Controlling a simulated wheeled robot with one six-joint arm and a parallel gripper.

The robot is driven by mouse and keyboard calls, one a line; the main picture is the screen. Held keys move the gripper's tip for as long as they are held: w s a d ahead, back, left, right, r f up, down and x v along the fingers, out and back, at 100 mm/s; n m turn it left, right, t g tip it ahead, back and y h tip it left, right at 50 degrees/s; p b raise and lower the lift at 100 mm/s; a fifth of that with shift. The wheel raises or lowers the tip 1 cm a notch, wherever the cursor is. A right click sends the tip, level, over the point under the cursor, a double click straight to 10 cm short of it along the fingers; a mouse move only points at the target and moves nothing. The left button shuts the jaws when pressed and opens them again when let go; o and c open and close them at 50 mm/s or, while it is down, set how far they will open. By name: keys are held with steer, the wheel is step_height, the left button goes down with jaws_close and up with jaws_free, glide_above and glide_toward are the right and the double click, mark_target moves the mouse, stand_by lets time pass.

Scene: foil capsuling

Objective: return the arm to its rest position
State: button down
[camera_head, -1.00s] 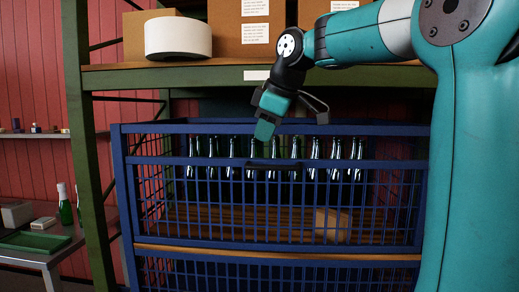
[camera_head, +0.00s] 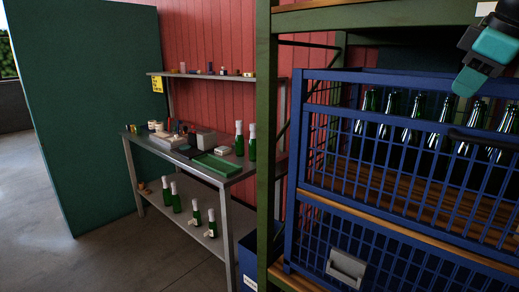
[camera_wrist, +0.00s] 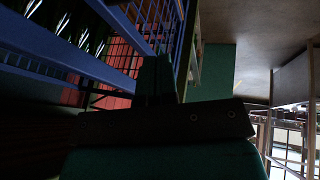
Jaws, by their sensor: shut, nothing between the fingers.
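My gripper (camera_head: 466,82) is at the upper right of the head view, teal and black, tilted down. It hangs in front of the blue wire crate (camera_head: 318,75), near its top rim and the green bottles (camera_head: 477,113) inside. Its fingers are shut with nothing between them. In the wrist view my gripper's dark fingers (camera_wrist: 155,78) point up the picture, with the crate's blue bars (camera_wrist: 60,62) beside them on the left. The image is dark there, and any gap to the bars is hard to judge. Most of my arm is out of view.
A green rack post (camera_head: 265,140) stands left of the crate. A metal bench (camera_head: 235,176) further left carries a green tray (camera_head: 217,172) and white-topped bottles (camera_head: 252,142), with more bottles on its lower shelf. Open floor (camera_head: 110,255) lies at the lower left.

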steer(key=s+a+f+g+y, duration=0.1)
steer(key=s+a+f, duration=0.2)
steer(key=a+f, duration=0.4)
steer(key=s+a+f+g+y, duration=0.15)
steer(key=s+a+f, duration=0.25)
steer(key=a, duration=0.4)
steer(key=s+a+f+g, duration=0.1)
steer(key=s+a+f, duration=0.3)
steer(key=s, duration=0.3)
steer(key=s+a+f+g+y, duration=0.1)
steer(key=s+a+f+g, duration=0.1)
steer(key=s+a+f, duration=0.3)
steer(key=shift+s+f+m, duration=0.3)
steer(key=shift+s+f, duration=0.6)
steer(key=shift+s, duration=0.05)
steer(key=shift+d, duration=0.15)
